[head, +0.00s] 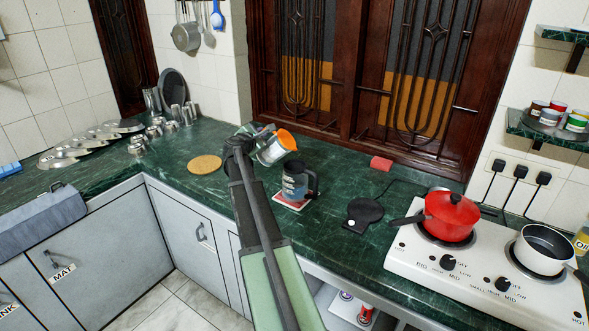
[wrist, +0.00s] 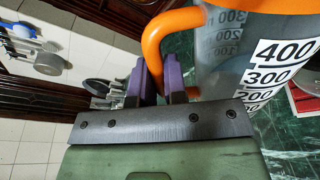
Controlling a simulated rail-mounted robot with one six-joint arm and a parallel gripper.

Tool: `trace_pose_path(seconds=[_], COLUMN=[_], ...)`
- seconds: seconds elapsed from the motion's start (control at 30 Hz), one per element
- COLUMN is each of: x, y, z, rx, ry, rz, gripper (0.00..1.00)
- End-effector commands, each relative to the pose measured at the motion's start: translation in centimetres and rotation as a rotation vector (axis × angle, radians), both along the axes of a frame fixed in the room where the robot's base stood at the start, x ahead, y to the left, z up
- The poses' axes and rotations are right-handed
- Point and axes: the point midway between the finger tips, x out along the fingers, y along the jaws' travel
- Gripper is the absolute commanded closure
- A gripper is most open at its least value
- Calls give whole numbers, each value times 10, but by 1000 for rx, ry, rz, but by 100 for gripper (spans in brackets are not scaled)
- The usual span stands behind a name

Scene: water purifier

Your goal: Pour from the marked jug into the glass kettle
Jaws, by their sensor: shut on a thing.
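The marked jug (head: 271,151) is clear, with an orange rim and handle. It is held in the air, tilted with its orange top toward the upper right. In the wrist view the jug (wrist: 235,65) shows black numbers on white labels. My gripper (wrist: 162,78) is shut on its orange handle (wrist: 163,28); in the head view the fingers are partly hidden. The glass kettle (head: 293,184), dark with a black handle on the right, stands upright on a red and white mat (head: 291,204). The jug is just above and left of it. No stream of liquid shows.
A white stove (head: 480,265) holds a red pot (head: 450,217) and an open saucepan (head: 543,249). A round cork mat (head: 204,164) and steel dishes (head: 90,140) are on the left.

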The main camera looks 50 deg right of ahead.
Motion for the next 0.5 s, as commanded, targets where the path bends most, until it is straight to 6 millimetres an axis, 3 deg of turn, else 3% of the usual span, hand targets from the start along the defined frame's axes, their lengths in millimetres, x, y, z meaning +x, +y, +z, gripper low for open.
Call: trace_pose_path(seconds=[0.17, 0.5], x=[3, 31], y=[2, 13], z=[-10, -61], rx=[-19, -146], ry=[42, 321], rz=[2, 11], gripper=[100, 100])
